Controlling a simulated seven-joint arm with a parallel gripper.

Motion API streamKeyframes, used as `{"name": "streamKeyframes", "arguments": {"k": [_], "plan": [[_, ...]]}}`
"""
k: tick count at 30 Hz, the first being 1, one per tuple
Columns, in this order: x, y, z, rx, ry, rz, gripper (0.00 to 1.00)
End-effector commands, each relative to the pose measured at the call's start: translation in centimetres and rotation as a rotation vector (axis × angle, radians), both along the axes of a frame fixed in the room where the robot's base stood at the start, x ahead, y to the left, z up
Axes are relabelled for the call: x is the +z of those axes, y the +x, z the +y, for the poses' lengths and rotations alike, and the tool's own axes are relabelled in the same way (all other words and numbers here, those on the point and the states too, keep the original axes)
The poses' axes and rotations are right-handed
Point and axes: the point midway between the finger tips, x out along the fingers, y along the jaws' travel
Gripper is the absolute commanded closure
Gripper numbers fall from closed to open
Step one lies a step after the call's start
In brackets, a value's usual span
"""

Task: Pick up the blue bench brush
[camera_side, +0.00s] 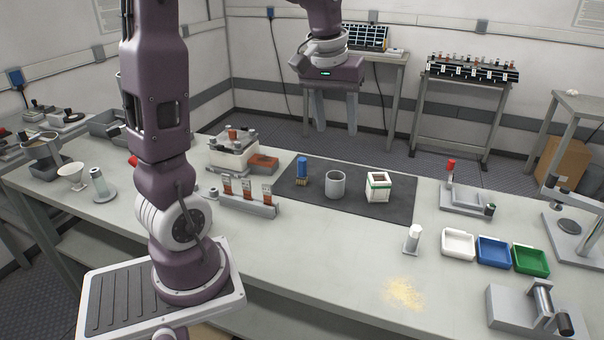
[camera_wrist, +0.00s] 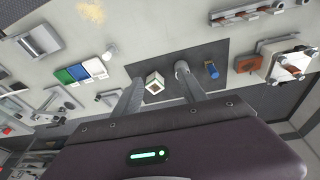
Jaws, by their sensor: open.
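The blue bench brush (camera_side: 302,170) stands upright, with tan bristles at the bottom, on the left part of a dark mat (camera_side: 336,212). In the wrist view the brush (camera_wrist: 211,70) is to the right of both fingers. My gripper (camera_side: 336,130) is open and empty, raised well above the bench, with its fingers pointing down. In the wrist view the gripper (camera_wrist: 160,74) has its fingers wide apart, and nothing is between them that it touches.
A grey cup (camera_side: 335,185) and a white, green-banded box (camera_side: 377,187) stand right of the brush. A fuse rack (camera_side: 246,205), an orange block (camera_side: 263,164) and a white device (camera_side: 231,158) are to its left. Coloured trays (camera_side: 493,251) and yellow crumbs (camera_side: 403,293) lie at right.

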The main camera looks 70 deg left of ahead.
Motion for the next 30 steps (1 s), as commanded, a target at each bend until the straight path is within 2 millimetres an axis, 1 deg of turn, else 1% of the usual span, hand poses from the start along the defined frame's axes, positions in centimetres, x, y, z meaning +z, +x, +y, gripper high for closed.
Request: {"name": "streamKeyframes", "arguments": {"k": [1, 2, 3, 5, 6, 9, 11, 13, 17, 22, 24, 27, 30], "plan": [[-2.3, 1.8, 4.4, 0.121, -0.032, 0.044, 0.51], [-3.7, 2.5, 7.0, 0.19, -0.049, 0.064, 0.51], [-5.7, 3.1, 10.2, 0.277, -0.07, 0.087, 0.51], [-8.7, 3.4, 14.5, 0.392, -0.099, 0.118, 0.51], [-10.6, 3.2, 16.8, 0.455, -0.115, 0.134, 0.51], [-14.2, 2.4, 20.9, 0.568, -0.145, 0.164, 0.51], [-15.4, 2.1, 22.1, 0.604, -0.153, 0.172, 0.51], [-16.4, 1.9, 22.7, 0.623, -0.159, 0.179, 0.51], [-18.2, 1.9, 22.8, 0.625, -0.16, 0.181, 0.51], [-21.2, 2.9, 23.4, 0.622, -0.159, 0.179, 0.51], [-22.3, 2.8, 23.3, 0.623, -0.16, 0.179, 0.51], [-23.1, 2.9, 23.4, 0.621, -0.157, 0.176, 0.51], [-23.1, 2.9, 23.4, 0.621, -0.156, 0.176, 0.51]]}}
